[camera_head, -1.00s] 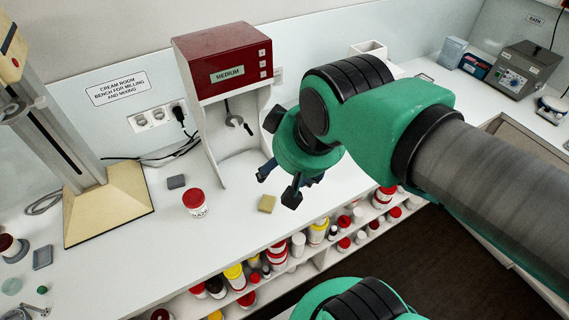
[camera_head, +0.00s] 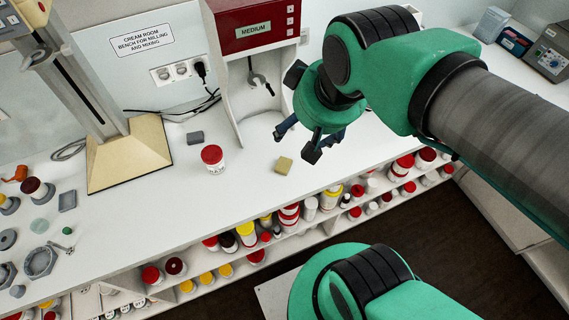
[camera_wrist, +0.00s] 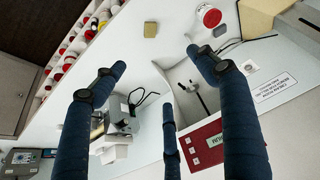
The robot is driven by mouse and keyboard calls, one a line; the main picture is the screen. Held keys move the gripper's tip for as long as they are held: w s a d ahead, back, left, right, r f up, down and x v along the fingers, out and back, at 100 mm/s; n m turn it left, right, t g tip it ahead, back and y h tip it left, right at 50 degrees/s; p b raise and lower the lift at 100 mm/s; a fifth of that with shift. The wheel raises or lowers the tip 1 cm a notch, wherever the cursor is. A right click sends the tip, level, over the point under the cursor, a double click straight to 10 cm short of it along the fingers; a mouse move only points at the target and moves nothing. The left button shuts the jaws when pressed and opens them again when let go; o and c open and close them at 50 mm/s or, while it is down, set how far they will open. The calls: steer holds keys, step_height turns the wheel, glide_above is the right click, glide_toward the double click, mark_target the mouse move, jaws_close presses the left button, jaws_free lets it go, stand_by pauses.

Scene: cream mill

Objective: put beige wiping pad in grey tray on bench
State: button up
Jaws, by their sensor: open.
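The beige wiping pad (camera_head: 284,165) is a small block lying flat on the white bench near its front edge; the wrist view shows it too (camera_wrist: 150,29). My gripper (camera_head: 297,143) has its fingers spread and empty, and appears above the bench by the pad, apart from it. The wrist view shows its dark fingers (camera_wrist: 156,60) wide apart, with the pad beyond the tips. A small grey rectangular piece (camera_head: 67,201), perhaps the grey tray, lies at the left of the bench. A dark grey block (camera_head: 195,137) lies behind the jar; I cannot tell its kind.
A white jar with a red lid (camera_head: 212,158) stands left of the pad. A red-topped machine (camera_head: 250,35) stands behind. A beige-based stand (camera_head: 128,155) is at the left, with small parts beside it. Several bottles fill the shelf below. The bench front between jar and stand is clear.

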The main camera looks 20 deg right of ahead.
steer(key=w+f+n+g, duration=0.2)
steer(key=w+f, duration=0.3)
steer(key=w, duration=0.2)
steer(key=n+g+p, duration=0.3)
steer(key=n, duration=0.3)
glide_above(283, 164)
step_height(283, 164, down, 20)
steer(key=r, duration=0.1)
steer(key=shift+d+f, duration=0.3)
steer(key=shift+f, duration=0.2)
steer(key=shift+f, duration=0.1)
steer(key=shift+f+b, duration=0.75)
steer(key=shift+f, duration=3.45)
steer(key=shift+a+f+b, duration=0.15)
steer(key=shift+f+b, duration=0.05)
steer(key=shift+f, duration=1.1)
steer(key=shift+a+f+b, duration=0.1)
steer(key=shift+f+b, duration=0.1)
steer(key=shift+f, duration=1.1)
